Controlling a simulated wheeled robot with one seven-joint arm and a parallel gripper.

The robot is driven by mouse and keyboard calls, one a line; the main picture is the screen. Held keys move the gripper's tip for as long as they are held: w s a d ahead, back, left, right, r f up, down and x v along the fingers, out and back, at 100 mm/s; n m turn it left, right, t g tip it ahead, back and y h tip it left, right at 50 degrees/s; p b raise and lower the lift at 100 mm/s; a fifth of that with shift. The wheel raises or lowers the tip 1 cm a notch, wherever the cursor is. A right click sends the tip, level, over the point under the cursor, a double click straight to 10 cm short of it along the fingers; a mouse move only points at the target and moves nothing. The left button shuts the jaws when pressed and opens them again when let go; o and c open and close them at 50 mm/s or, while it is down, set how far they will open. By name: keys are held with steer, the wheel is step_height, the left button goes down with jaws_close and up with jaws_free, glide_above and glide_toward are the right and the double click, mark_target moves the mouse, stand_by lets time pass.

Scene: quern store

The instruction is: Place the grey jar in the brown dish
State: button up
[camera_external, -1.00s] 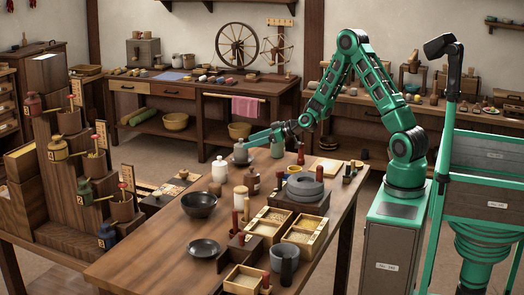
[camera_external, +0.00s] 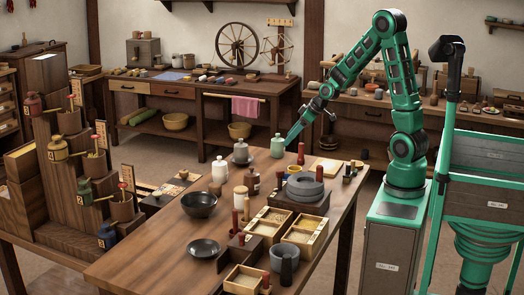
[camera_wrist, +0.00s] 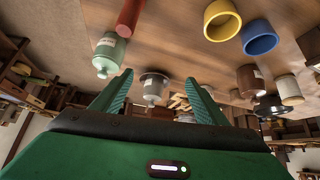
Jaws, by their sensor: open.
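The grey jar (camera_external: 240,151) stands upright at the far end of the table, on the dark brown dish (camera_external: 240,162). In the wrist view, which is upside down, the jar (camera_wrist: 152,92) shows between my fingers but farther off, with its base at the dish (camera_wrist: 146,76). My gripper (camera_external: 291,144) is to the right of the jar and apart from it, close to the green jar in the external view. In the wrist view my gripper (camera_wrist: 155,98) has its two fingers wide apart, with nothing held.
A pale green jar (camera_external: 277,147) stands right of the grey jar, near my gripper. A red cylinder (camera_external: 300,154), a white jar (camera_external: 220,171) and a brown bottle (camera_external: 253,181) stand nearby. Dark bowls (camera_external: 199,205) and open boxes (camera_external: 270,224) occupy the nearer table. The left front tabletop is bare.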

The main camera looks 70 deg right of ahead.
steer(key=s+r+m+g, duration=0.2)
steer(key=s+m, duration=0.1)
steer(key=s, duration=0.8)
steer(key=s+d+r+m+g, duration=0.1)
steer(key=s+r+m+g, duration=0.1)
steer(key=s, duration=1)
steer(key=s+d+r+m+g+h, duration=0.1)
steer(key=s+r+m+g, duration=0.2)
steer(key=s, duration=0.9)
steer(key=shift+r+m+g, duration=0.3)
steer(key=shift+r, duration=0.1)
